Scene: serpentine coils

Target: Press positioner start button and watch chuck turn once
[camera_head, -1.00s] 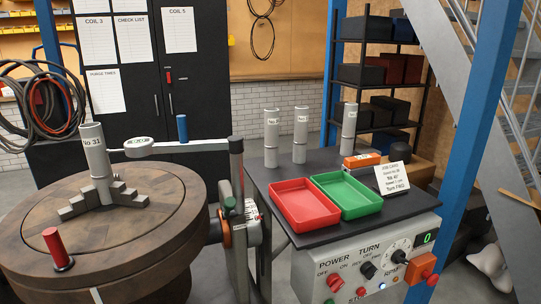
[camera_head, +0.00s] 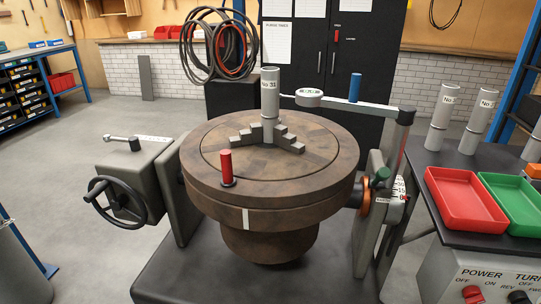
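The positioner's round brown chuck (camera_head: 208,196) stands in the middle of the head view. Stepped grey jaws (camera_head: 288,139) hold an upright grey pipe (camera_head: 270,95) marked "No 31" at its centre. A red upright handle (camera_head: 226,166) stands on the chuck's near left, and a white mark (camera_head: 246,219) is on its near rim. The control box (camera_head: 465,265) is at the lower right, cut by the frame edge; "POWER" and "TURN" show, with a red knob (camera_head: 473,294) and a dark knob (camera_head: 519,297). The start button is out of the frame. Neither gripper is in view.
A handwheel (camera_head: 115,202) juts out left of the chuck. An arm with a blue peg (camera_head: 355,87) reaches over it. Red tray (camera_head: 464,199), green tray (camera_head: 518,203) and grey pipes (camera_head: 443,117) stand on the right table.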

